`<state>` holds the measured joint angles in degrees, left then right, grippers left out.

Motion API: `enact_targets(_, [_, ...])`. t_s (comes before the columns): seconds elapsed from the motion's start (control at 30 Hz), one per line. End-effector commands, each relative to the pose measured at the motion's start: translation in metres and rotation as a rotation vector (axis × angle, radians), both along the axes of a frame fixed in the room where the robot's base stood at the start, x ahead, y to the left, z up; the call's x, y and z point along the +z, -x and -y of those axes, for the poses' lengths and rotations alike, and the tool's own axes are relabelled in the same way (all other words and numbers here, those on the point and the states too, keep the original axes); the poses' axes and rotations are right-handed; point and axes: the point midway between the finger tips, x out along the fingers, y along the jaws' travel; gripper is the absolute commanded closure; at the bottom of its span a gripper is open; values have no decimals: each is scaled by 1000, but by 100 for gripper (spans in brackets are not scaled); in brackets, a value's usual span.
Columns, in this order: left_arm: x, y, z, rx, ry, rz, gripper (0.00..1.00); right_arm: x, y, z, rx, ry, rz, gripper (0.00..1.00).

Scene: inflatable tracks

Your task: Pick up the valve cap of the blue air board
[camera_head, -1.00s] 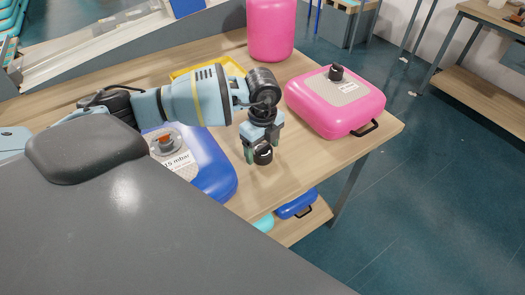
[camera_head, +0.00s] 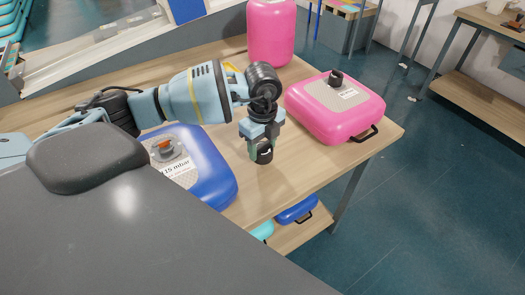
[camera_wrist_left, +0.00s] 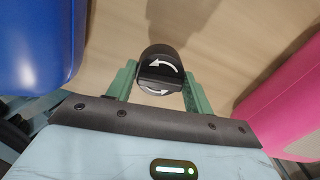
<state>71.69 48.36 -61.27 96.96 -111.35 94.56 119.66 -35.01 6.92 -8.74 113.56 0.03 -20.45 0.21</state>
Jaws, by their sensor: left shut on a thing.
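The blue air board (camera_head: 218,178) lies on the wooden table with its valve (camera_head: 165,148) showing an orange centre and no cap on it. A black valve cap (camera_head: 264,157) is between the fingers of my left gripper (camera_head: 263,149), to the right of the blue board. In the left wrist view the cap (camera_wrist_left: 160,70) shows white curved arrows, and the green fingers of the gripper (camera_wrist_left: 160,88) are shut on its sides. I cannot tell whether the cap touches the table. My right gripper is not in view.
A pink air board (camera_head: 328,120) with a black cap (camera_head: 336,77) lies at the table's right. A yellow tray (camera_head: 230,66) is partly behind my arm. Bare tabletop (camera_head: 295,170) lies in front of the gripper.

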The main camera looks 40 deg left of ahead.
Motion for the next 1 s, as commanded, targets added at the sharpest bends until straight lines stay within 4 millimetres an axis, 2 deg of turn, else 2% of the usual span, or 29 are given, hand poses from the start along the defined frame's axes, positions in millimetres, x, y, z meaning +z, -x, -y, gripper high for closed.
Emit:
enact_targets(0.03, [10,-1,0,0,1,5,70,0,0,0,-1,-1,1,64])
enact_targets(0.4, [15,77,51,-6,2,1,70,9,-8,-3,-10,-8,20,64])
enact_targets(0.6, [19,109,73,-4,1,2,70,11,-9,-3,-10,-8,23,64])
enact_targets(0.8, [20,128,85,-2,2,1,70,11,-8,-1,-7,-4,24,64])
enact_targets(1.0, [21,134,88,0,0,0,70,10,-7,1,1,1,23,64])
